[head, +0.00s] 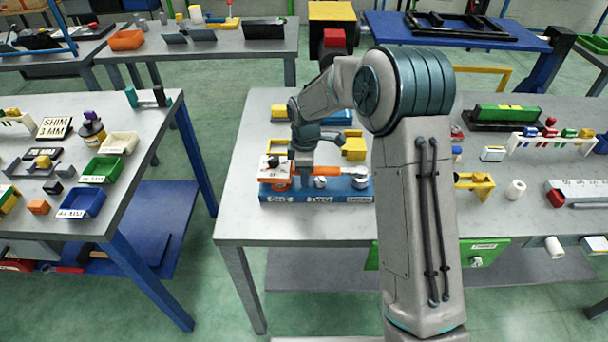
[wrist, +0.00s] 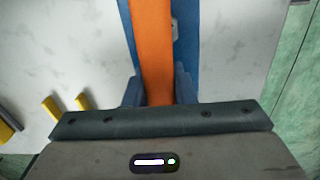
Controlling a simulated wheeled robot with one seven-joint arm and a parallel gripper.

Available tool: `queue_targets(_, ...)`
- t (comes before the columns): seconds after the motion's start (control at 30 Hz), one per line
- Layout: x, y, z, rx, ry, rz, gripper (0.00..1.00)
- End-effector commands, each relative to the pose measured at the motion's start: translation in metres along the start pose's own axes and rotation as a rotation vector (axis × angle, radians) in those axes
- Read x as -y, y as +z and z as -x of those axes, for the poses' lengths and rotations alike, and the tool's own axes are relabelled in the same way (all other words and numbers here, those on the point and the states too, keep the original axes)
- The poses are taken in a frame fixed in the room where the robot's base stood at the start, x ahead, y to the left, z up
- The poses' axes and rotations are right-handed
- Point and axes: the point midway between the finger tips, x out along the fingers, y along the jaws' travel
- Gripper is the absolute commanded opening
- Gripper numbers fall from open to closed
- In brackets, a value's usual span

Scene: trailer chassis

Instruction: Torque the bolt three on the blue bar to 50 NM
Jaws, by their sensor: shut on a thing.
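A blue bar (head: 318,197) lies near the front left of the grey table, with white labels on its front face that are hard to read. Metal bolt heads show at its middle (head: 320,182) and right end (head: 360,183). My gripper (wrist: 158,90) is shut on an orange tool (wrist: 153,40), likely the torque wrench, with one finger on each side of it. The tool also shows over the left part of the bar in the head view (head: 274,173). In the wrist view the bar (wrist: 187,60) runs beneath the tool, with a bolt (wrist: 175,30) beside it. The tool's far end is outside the wrist view.
Yellow blocks (head: 354,148) stand behind the bar. A yellow bracket (head: 474,183) and a white roll (head: 515,190) stand to the right. A separate table (head: 60,222) with bins is at left, across an open floor gap. The tabletop left of the bar is clear.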

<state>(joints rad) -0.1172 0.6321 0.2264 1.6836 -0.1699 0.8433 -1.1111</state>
Motion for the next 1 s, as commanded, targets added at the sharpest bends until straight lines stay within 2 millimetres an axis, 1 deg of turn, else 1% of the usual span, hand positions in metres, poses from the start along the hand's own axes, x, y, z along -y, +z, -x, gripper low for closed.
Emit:
queue_targets(0.23, -0.009, 0.000, 0.001, -0.001, 0.002, -0.058, 0.00)
queue_targets(0.73, -0.012, 0.000, 0.002, -0.001, 0.003, -0.079, 0.00)
queue_targets(1.0, -0.021, 0.001, 0.002, -0.001, 0.004, -0.137, 0.00)
